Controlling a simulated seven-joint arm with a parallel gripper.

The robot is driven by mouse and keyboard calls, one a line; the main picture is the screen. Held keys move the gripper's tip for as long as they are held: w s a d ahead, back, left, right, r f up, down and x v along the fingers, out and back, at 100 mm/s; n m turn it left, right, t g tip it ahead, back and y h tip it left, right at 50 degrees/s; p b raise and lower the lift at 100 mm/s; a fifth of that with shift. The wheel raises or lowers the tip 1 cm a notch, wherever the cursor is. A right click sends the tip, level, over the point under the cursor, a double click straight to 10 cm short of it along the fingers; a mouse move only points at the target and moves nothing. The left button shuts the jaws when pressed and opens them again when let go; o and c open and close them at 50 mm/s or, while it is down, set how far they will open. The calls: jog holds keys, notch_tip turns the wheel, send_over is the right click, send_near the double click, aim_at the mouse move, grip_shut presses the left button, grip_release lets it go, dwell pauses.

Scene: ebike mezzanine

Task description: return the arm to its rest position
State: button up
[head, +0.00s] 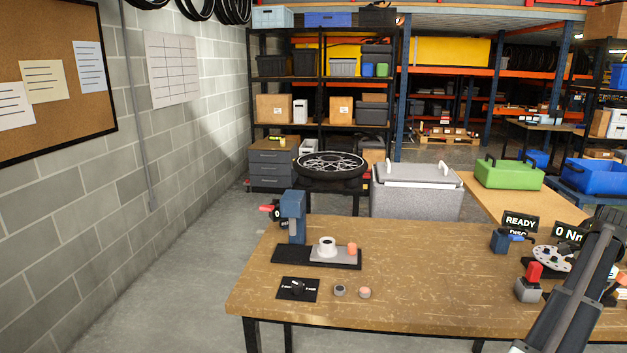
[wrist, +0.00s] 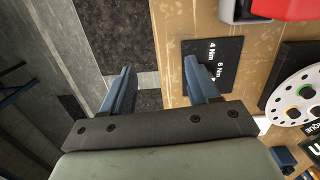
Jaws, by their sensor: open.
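My gripper (wrist: 160,88) shows in the wrist view with its two blue fingers spread apart and nothing between them. It hangs over the edge of the wooden workbench (wrist: 172,40), with floor under the left finger and bench wood near the right one. In the head view my arm crosses the lower right of the workbench (head: 430,265); the fingers cannot be made out there.
Near the right finger lies a black card (wrist: 212,62) marked 4 Nm and 6 Nm. A pale disc with holes (head: 552,258) and a red-topped grey block (head: 529,288) stand close to my arm. A blue-posted fixture (head: 293,215) stands at left. The bench middle is clear.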

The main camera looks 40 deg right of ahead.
jog(key=w+a+f+t+y, duration=0.1)
jog(key=w+a+f+y, duration=0.1)
jog(key=a+f, duration=1.15)
jog(key=w+a+f+t+y, duration=0.1)
jog(key=a+f+y, duration=0.2)
jog(key=a+f, duration=1.05)
jog(key=w+a+f+n+g, duration=0.3)
jog(key=w+a+f+n, duration=0.4)
jog(key=w+a, duration=0.5)
jog(key=w+a+f+n+g, duration=0.3)
jog(key=w+a+f+n, duration=0.2)
jog(key=w+a+f, duration=0.7)
jog(key=s+a+f+n+g+h, duration=0.1)
jog(key=s+a+f+n+h, duration=0.1)
jog(key=a, duration=0.6)
jog(key=s+a+f+n+g+h, duration=0.1)
jog(key=s+a+f+n+h, duration=0.1)
jog(key=a+f+n, duration=0.3)
jog(key=s+a+f+n+g+h, duration=0.1)
jog(key=s+a+f+n+h, duration=0.1)
jog(key=a+n, duration=0.5)
jog(key=s+a+f, duration=0.1)
jog(key=s+a, duration=0.1)
jog(key=a, duration=0.4)
jog(key=shift+s+a+f, duration=0.2)
jog(key=shift+f, duration=0.05)
